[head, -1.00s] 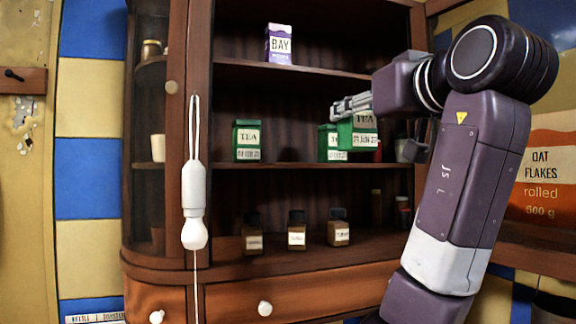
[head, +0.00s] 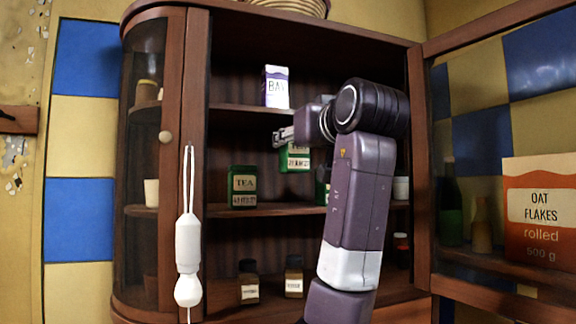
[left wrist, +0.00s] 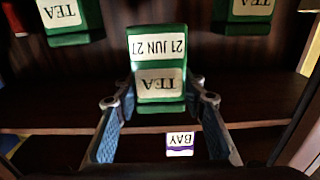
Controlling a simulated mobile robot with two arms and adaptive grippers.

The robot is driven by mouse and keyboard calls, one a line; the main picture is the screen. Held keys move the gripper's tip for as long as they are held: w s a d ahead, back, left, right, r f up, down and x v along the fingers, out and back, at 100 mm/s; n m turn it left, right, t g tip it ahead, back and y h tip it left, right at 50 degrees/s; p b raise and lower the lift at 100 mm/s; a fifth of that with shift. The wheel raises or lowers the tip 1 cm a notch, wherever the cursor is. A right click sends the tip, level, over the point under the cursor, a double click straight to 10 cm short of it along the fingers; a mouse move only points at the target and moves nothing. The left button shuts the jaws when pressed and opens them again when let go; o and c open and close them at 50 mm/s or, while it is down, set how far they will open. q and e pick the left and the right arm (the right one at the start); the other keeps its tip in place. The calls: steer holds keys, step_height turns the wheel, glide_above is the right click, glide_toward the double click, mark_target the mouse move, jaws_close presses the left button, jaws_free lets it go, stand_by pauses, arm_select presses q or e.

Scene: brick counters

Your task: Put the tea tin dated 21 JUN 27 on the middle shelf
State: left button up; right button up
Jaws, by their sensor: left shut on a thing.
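My left gripper (head: 282,137) is shut on a green tea tin (head: 295,158), in the left wrist view (left wrist: 158,70) labelled TEA and 21 JUN 27. The label appears upside down there, and both fingers grip the tin's sides. In the head view the tin is in front of the cabinet, between the heights of the BAY shelf and the shelf below. That middle shelf (head: 278,210) bears another green tea tin (head: 243,187) on the left, its date too blurred to read. A third green tin (head: 322,187) is partly hidden behind my arm. My right gripper is out of view.
A purple-and-white BAY box (head: 275,87) stands on the upper shelf. Brown jars (head: 249,282) stand on the lowest shelf. The open glass door (head: 470,120) is on the right, with an oat flakes box (head: 543,212) beyond. A white hanging cord pull (head: 188,245) is at the left.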

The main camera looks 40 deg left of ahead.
arm_select(q)
steer(key=a+f+p, duration=0.1)
steer(key=f, duration=0.1)
steer(key=w+a+f, duration=0.1)
steer(key=f, duration=0.1)
steer(key=f+p, duration=0.1)
steer(key=f, duration=0.1)
steer(key=shift+w+a+f+p, duration=0.15)
steer(key=shift+w+a+p, duration=0.15)
steer(key=shift+a, duration=0.1)
steer(key=shift+a+f+p, duration=0.1)
steer(key=shift+a+p, duration=0.15)
steer(key=shift+p, duration=0.1)
steer(key=shift+w+a+f, duration=0.1)
steer(key=shift+f, duration=0.2)
steer(key=shift+f, duration=0.15)
steer(key=o, duration=1.2)
